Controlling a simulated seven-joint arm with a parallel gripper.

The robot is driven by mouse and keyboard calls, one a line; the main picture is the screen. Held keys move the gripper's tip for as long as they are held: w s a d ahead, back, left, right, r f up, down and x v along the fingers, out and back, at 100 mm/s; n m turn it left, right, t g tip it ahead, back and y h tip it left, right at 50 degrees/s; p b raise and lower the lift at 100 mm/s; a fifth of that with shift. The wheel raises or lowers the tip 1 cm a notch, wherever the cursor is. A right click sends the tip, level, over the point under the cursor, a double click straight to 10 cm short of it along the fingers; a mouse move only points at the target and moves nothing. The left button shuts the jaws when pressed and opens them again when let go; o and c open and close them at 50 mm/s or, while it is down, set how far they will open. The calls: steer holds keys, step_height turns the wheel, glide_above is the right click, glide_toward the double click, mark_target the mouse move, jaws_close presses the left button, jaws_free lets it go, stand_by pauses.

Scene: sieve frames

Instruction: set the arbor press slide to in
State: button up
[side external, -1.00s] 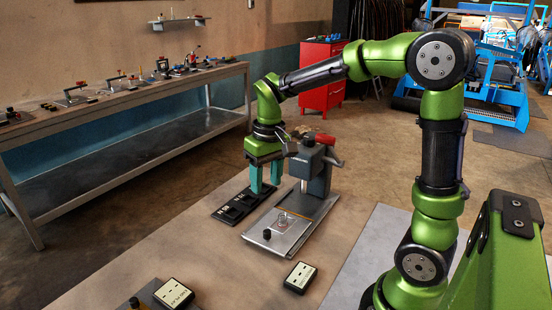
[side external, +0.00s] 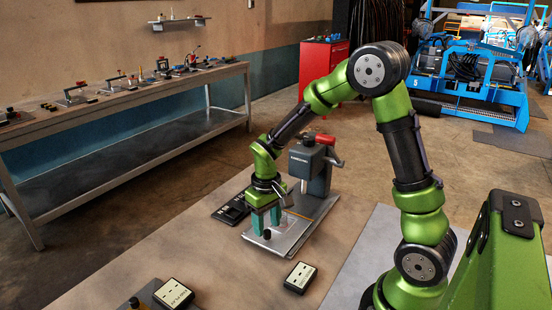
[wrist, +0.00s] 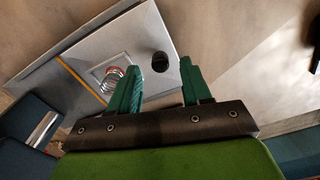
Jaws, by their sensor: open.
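The arbor press (side external: 312,165) stands at the centre of the side view, with a dark column and a red part at its top. Its slide is a light grey plate (wrist: 140,48) on the base, extending out in front of the column. A black knob (side external: 266,235) stands near the slide's outer end; it also shows in the wrist view (wrist: 160,62). A coiled ring-like piece (wrist: 113,80) sits on the plate. My gripper (side external: 266,229) is open above the slide's outer end. In the wrist view its green fingers (wrist: 158,70) appear on either side of the knob, with gaps.
A black tray (side external: 230,211) lies just left of the press. Two labelled boxes (side external: 300,277) (side external: 175,293) lie nearer the camera. The tabletop in front is mostly clear. A workbench (side external: 120,100) with several devices stands behind at left.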

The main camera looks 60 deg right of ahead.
steer(key=shift+f, duration=1.25)
jaws_close()
